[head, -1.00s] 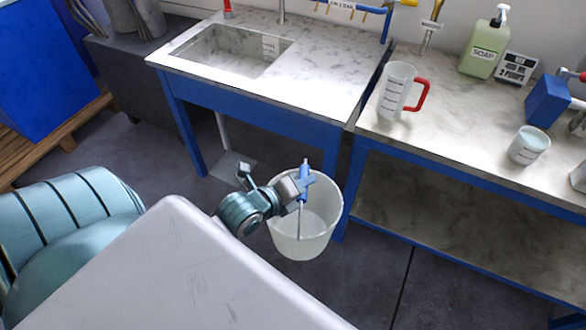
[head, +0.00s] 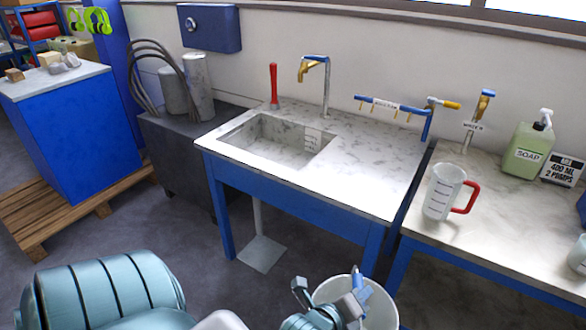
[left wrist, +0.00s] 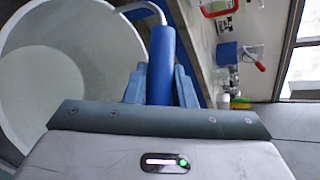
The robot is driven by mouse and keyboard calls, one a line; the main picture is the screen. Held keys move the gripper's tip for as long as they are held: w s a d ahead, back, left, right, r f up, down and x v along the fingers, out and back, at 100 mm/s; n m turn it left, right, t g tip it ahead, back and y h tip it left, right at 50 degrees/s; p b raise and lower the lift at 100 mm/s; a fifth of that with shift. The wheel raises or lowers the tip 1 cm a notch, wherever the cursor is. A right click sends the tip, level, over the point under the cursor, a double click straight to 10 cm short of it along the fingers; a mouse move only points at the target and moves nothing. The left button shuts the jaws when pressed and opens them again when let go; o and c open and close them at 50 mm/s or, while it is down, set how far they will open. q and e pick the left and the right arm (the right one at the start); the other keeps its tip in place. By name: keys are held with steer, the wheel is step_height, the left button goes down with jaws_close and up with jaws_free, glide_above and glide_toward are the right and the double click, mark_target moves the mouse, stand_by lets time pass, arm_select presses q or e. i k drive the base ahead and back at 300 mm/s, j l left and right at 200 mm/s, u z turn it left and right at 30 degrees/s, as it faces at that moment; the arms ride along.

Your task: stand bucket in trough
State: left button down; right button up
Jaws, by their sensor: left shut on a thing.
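The white bucket (head: 381,306) is at the bottom of the head view, below the front edge of the sink bench. My left gripper (head: 355,299) is shut on the blue grip of its handle. In the left wrist view the blue handle grip (left wrist: 161,65) lies between my fingers, and the open, empty-looking bucket (left wrist: 62,70) shows at the left. The trough (head: 270,143) is the rectangular basin sunk in the marble-topped bench, with a small marked label on its inner right wall. The bucket is outside it, in front and to the right. My right gripper is not in view.
A tap (head: 313,70) and a red lever (head: 273,84) stand behind the trough. The bench top right of the trough is clear.

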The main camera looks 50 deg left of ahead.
mark_target(295, 167)
steer(key=k+j+z, duration=0.1)
steer(key=j, duration=0.3)
steer(key=j+z, duration=0.1)
steer(key=j, duration=0.25)
steer(key=k+j+z, duration=0.1)
steer(key=j, duration=0.25)
steer(key=k+j+z, duration=0.15)
steer(key=j, duration=0.25)
steer(key=k+j+z, duration=0.1)
steer(key=k+j, duration=0.1)
steer(key=j, duration=0.1)
